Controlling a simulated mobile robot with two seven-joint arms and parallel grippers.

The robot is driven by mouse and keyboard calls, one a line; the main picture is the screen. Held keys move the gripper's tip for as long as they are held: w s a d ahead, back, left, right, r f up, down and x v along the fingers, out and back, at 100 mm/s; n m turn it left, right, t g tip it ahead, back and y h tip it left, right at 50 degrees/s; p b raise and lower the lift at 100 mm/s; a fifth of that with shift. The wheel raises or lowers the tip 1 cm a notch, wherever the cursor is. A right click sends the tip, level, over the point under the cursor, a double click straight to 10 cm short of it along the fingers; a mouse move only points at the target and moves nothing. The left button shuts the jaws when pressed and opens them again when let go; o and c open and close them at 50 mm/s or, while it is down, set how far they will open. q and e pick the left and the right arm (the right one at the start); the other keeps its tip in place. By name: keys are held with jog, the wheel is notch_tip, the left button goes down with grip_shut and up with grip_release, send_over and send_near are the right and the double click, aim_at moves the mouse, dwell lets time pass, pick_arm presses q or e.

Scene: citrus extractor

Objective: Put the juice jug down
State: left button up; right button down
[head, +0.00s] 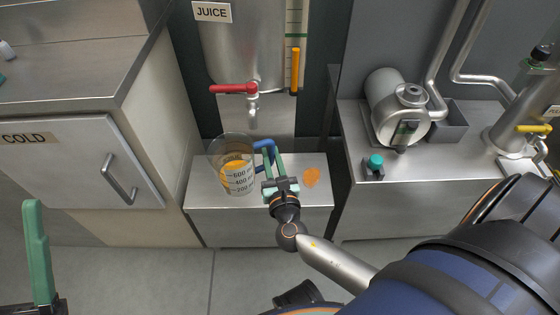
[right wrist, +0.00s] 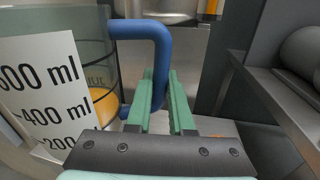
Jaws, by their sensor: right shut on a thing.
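The juice jug (head: 236,172) is a clear beaker with ml marks, a blue handle (head: 264,147) and some orange juice low inside. It is upright at the low metal shelf under the juice tank's tap; I cannot tell whether its base touches the shelf. My right gripper (head: 275,168) is shut on the blue handle, to the right of the jug. In the right wrist view the handle (right wrist: 158,60) runs down between the green fingers, with the jug's label (right wrist: 45,95) at left. One green finger of my left gripper (head: 38,252) shows at the lower left, empty.
The juice tank (head: 240,50) has a red-handled tap (head: 235,88) above the shelf (head: 200,190). An orange spill (head: 311,177) lies on the shelf right of the gripper. A cold cabinet (head: 75,165) stands at left. A pump (head: 400,105) and green button (head: 375,162) sit on the right bench.

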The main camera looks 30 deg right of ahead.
jog(key=w+d+f+b, duration=0.1)
jog(key=d+f, duration=0.1)
jog(key=w+d+f+b, duration=0.1)
jog(key=d+f+b, duration=0.1)
jog(key=w+d+f+b, duration=0.1)
jog(key=w+d+f, duration=0.1)
jog(key=d+f, duration=0.1)
jog(key=shift+b, duration=0.4)
jog(key=f+b, duration=0.3)
jog(key=shift+w+d+f, duration=0.15)
jog(key=shift+d+f, duration=0.2)
jog(key=shift+f, duration=0.05)
pick_arm(q)
notch_tip(320, 180, down, 9)
jog(key=d, duration=0.1)
jog(key=shift+w+f+g, duration=0.2)
jog(key=shift+w+g, duration=0.05)
jog(key=shift+g, duration=0.05)
pick_arm(e)
jog(key=shift+r, duration=0.1)
pick_arm(q)
jog(key=shift+d, duration=0.1)
pick_arm(e)
jog(key=c, duration=1.2)
grip_release()
jog(key=shift+f, duration=0.2)
jog(key=o, duration=0.4)
jog(key=shift+r, duration=0.1)
